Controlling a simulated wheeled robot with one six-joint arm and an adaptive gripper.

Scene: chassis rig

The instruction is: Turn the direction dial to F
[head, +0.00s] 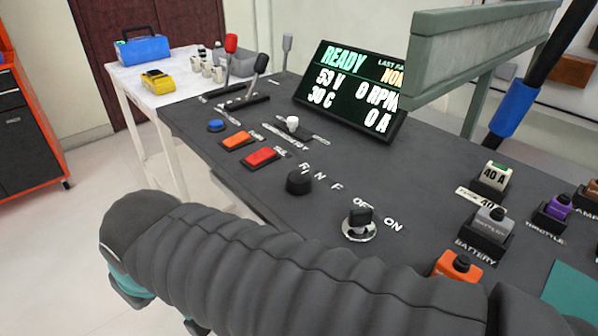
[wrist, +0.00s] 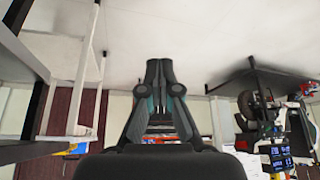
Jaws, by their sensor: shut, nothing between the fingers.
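The direction dial (head: 298,182) is a black round knob on the dark panel in the head view, with the letters R, N and F in white along its far right side. I cannot tell which letter it points to. My arm crosses the lower part of the head view, in front of the panel's near edge, and my gripper's fingers are not clearly seen there. In the wrist view my gripper (wrist: 158,72) has its fingertips together and holds nothing. The dial is not seen in the wrist view.
An OFF/ON switch (head: 360,222) sits right of the dial. Red (head: 262,156) and orange (head: 237,140) rocker switches lie to its left. A display (head: 350,92) reading READY and a grey-green rail (head: 480,45) stand behind. Fuse and connector blocks (head: 490,180) are at the right.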

